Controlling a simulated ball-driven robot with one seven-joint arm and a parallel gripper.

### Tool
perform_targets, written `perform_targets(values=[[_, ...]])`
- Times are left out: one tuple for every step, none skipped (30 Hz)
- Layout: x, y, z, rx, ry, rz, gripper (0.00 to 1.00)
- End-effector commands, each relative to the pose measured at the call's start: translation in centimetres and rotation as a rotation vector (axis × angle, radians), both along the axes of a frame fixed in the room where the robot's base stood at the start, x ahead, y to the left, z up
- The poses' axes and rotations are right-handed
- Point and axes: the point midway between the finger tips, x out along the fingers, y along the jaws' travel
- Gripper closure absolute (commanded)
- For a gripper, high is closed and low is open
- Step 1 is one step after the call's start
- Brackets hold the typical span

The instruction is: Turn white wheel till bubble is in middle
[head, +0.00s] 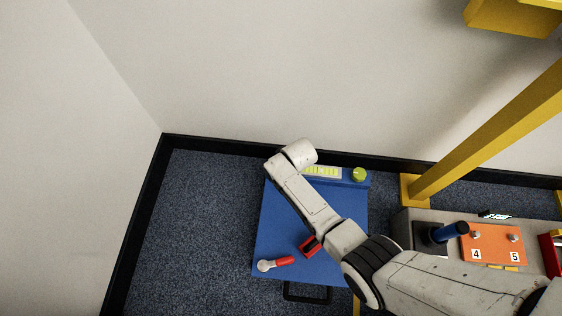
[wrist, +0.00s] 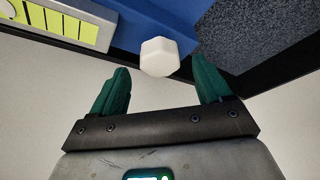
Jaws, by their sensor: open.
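The white wheel (wrist: 160,57) is a small faceted knob on the blue stand, seen in the wrist view between and just beyond my fingertips. My gripper (wrist: 160,80) is open, with one green finger on each side of the wheel, and I see no clear contact. The level (wrist: 62,22) is a yellow-green strip with dark marks at the upper left of the wrist view. It also shows in the head view (head: 322,171), partly behind my arm. In the head view my arm hides the white wheel and my gripper.
A yellow-green knob (head: 359,174) is right of the level. Walls stand close behind and left. A yellow post (head: 490,135) and an orange panel (head: 493,243) are at right.

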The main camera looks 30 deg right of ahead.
Motion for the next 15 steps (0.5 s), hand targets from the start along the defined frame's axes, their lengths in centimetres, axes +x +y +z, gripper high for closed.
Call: perform_targets(values=[[-0.4, 0.0, 1.5, 0.0, -0.001, 0.001, 0.22], [-0.6, -0.1, 2.0, 0.0, -0.001, 0.001, 0.22], [-0.9, -0.1, 2.7, 0.0, 0.0, 0.001, 0.22], [-1.1, -0.1, 3.2, 0.0, -0.001, 0.001, 0.22], [-1.3, -0.2, 3.8, 0.0, -0.001, 0.001, 0.22], [-1.7, -0.2, 4.4, 0.0, 0.0, 0.001, 0.22], [-1.8, -0.2, 4.9, 0.0, 0.0, 0.001, 0.22], [-2.0, -0.3, 5.3, 0.0, -0.001, 0.001, 0.22], [-2.3, -0.3, 5.9, 0.0, 0.0, 0.0, 0.22], [-2.5, -0.3, 6.2, 0.0, 0.001, 0.0, 0.22], [-2.6, -0.3, 6.6, 0.0, 0.0, 0.0, 0.22], [-2.8, -0.4, 7.0, 0.0, 0.0, 0.0, 0.22], [-2.9, -0.4, 7.3, 0.0, 0.0, 0.0, 0.22], [-3.0, -0.4, 7.5, 0.0, 0.0, 0.0, 0.22], [-3.1, -0.4, 7.6, 0.0, 0.001, 0.0, 0.22]])
